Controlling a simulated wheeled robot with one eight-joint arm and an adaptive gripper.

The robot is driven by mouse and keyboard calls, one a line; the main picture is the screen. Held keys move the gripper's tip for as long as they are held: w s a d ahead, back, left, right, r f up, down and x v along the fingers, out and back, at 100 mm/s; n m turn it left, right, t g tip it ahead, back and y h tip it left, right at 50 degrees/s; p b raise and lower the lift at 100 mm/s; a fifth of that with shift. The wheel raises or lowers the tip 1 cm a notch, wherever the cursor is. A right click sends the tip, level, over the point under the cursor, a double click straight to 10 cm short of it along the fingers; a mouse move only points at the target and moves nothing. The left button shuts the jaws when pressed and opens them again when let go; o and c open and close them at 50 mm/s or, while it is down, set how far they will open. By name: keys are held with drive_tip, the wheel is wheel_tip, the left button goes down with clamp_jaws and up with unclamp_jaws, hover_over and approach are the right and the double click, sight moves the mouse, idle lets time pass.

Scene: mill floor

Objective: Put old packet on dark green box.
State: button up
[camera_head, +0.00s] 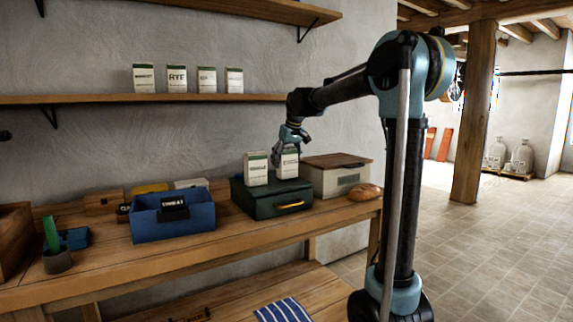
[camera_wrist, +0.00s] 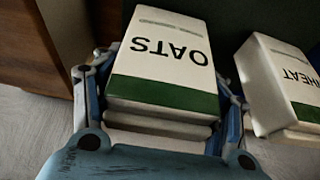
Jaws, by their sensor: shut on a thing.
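My gripper (camera_head: 289,141) is shut on a white packet with a green band, marked OATS (camera_wrist: 160,62), which also shows in the head view (camera_head: 289,165). The fingers hold it by its sides. The packet is upright over the right part of the dark green box (camera_head: 276,206); I cannot tell whether its base touches the lid. A second white and green packet, marked WHEAT (camera_wrist: 280,85), stands on the lid just left of it in the head view (camera_head: 256,169), with a small gap between. Neither packet is plainly labelled old.
A pale box with a brown lid (camera_head: 337,179) and a loaf (camera_head: 365,192) are right of the green box. A blue bin (camera_head: 175,222) is left of it on the workbench (camera_head: 245,235). Several packets stand on the wall shelf (camera_head: 100,99) above.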

drive_tip(key=shift+f, duration=0.3)
drive_tip(key=o, duration=1.4)
drive_tip(key=v, duration=1.2)
drive_tip(key=s+d+f+m+h, duration=0.1)
drive_tip(key=s+d+f+m, duration=0.1)
drive_tip(key=s+d+f, duration=0.6)
drive_tip(key=s+d+f+m, duration=0.1)
drive_tip(key=s+d+f, duration=0.5)
drive_tip(key=s, duration=0.3)
drive_tip(key=s+d+f+m, duration=0.1)
drive_tip(key=s+d+f, duration=0.1)
drive_tip(key=s+f, duration=0.5)
drive_tip(key=s+d+f+m+g+h, duration=0.1)
drive_tip(key=s+d+f, duration=0.2)
drive_tip(key=s+f, duration=0.4)
drive_tip(key=s+d+f+m, duration=0.1)
drive_tip(key=s+d+f, duration=0.2)
drive_tip(key=s+f, duration=0.4)
wheel_tip(320, 180, down, 2)
drive_tip(key=shift+s+d+f+m, duration=0.1)
drive_tip(key=shift+d+f+m, duration=0.1)
drive_tip(key=shift+m, duration=0.1)
